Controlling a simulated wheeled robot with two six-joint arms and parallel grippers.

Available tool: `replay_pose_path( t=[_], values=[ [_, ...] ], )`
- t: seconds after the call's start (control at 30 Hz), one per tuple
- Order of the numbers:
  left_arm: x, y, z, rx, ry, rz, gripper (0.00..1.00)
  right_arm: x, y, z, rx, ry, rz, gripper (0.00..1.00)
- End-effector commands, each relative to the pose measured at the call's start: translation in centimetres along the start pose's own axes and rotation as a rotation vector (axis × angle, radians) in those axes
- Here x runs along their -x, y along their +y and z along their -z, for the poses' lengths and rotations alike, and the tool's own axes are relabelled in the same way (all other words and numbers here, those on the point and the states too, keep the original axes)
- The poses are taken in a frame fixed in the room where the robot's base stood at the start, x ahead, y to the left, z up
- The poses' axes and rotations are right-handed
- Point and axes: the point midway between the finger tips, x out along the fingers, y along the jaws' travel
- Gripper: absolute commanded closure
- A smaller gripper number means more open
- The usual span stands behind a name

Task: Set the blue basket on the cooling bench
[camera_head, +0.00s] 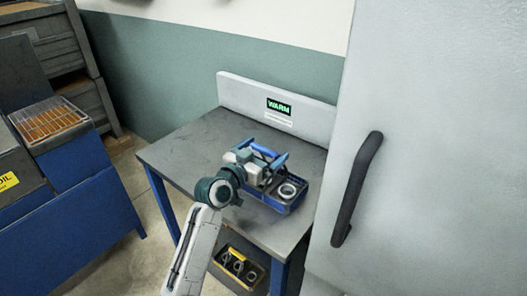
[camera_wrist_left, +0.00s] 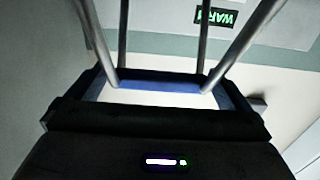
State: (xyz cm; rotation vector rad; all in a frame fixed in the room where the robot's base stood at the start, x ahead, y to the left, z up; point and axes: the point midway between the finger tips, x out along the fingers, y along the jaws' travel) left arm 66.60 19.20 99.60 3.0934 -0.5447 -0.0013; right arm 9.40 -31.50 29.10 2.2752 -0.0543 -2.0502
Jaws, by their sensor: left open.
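The blue basket (camera_head: 284,206) stands upright on the grey top of the bench (camera_head: 185,152), below the green WARM sign (camera_head: 279,107). A pale ring (camera_head: 288,190) shows inside its near right part. My left gripper (camera_head: 264,163) is open at the basket's upper part, by its blue handle bar, and hides part of the basket. I cannot tell whether it touches the handle. In the left wrist view, a blue bar (camera_wrist_left: 160,84) and metal rods show beyond the dark gripper body. My right gripper is not in view.
A dark bin (camera_head: 238,268) with rings sits under the bench. A large pale cabinet with a black handle (camera_head: 356,190) stands close at the right. A blue unit with a wire-topped tray (camera_head: 48,122) is at the left. The bench's left part is clear.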

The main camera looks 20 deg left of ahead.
Motion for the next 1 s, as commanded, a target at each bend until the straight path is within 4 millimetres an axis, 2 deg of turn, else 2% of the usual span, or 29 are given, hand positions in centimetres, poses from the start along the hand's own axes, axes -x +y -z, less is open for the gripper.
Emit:
replay_pose_path(
  t=[0.17,0.4,0.6,0.8,1.0],
  values=[
    [2.0,-0.1,-0.2,-0.003,-0.001,0.001,0.0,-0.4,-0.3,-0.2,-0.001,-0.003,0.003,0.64],
    [7.3,-0.1,-0.2,-0.007,-0.003,0.0,0.0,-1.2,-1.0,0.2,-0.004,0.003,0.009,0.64],
    [10.6,-0.1,-0.1,-0.005,-0.003,0.001,0.0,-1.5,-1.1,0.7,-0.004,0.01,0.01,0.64],
    [11.9,0.0,0.0,-0.001,-0.001,0.0,0.0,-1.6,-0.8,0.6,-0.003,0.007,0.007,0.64],
    [12.0,0.0,0.1,0.0,0.001,0.0,0.0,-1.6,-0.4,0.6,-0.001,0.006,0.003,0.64]
  ],
)
